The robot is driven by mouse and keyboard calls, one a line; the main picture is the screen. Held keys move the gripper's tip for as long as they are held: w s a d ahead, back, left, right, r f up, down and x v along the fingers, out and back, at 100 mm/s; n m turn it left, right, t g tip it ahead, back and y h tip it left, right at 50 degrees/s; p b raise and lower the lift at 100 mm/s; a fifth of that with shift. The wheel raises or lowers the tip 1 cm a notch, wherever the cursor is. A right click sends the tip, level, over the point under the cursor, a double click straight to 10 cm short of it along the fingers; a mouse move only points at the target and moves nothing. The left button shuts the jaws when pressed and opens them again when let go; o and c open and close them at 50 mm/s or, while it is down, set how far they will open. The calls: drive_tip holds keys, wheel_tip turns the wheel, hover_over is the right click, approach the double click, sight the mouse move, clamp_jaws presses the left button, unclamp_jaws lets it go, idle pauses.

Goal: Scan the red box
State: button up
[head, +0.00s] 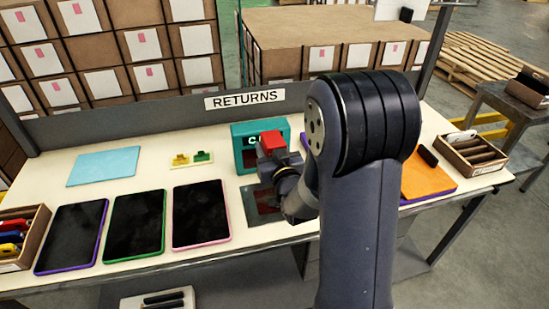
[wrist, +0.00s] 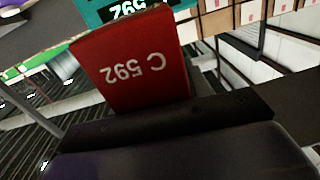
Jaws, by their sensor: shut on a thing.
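The red box (head: 272,141) is in front of the teal scanner (head: 245,139) in the head view. In the wrist view the red box (wrist: 135,65) fills the middle, with "C 592" printed on its face, upside down in that picture. My gripper (wrist: 165,120) is shut on the red box and holds it up.
Three dark tablets with purple (head: 72,236), green (head: 135,226) and pink (head: 200,215) edges lie left of the plate. A blue mat (head: 104,166) and small yellow and green pieces (head: 192,159) lie behind. An orange folder (head: 428,178) and a wooden tray (head: 470,155) are at right.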

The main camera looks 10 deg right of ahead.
drive_tip(key=r+b, duration=0.1)
drive_tip(key=b, duration=0.1)
drive_tip(key=shift+s+b, duration=0.2)
drive_tip(key=shift+b, duration=0.1)
drive_tip(key=shift+s+d+r+b, duration=0.15)
drive_tip(key=shift+s+r+b, duration=0.25)
drive_tip(key=shift+r+b, duration=0.45)
drive_tip(key=shift+f+b, duration=1.85)
drive_tip(key=shift+f, duration=1.6)
drive_tip(key=shift+r+p, duration=1.45)
drive_tip(key=shift+r, duration=1.6)
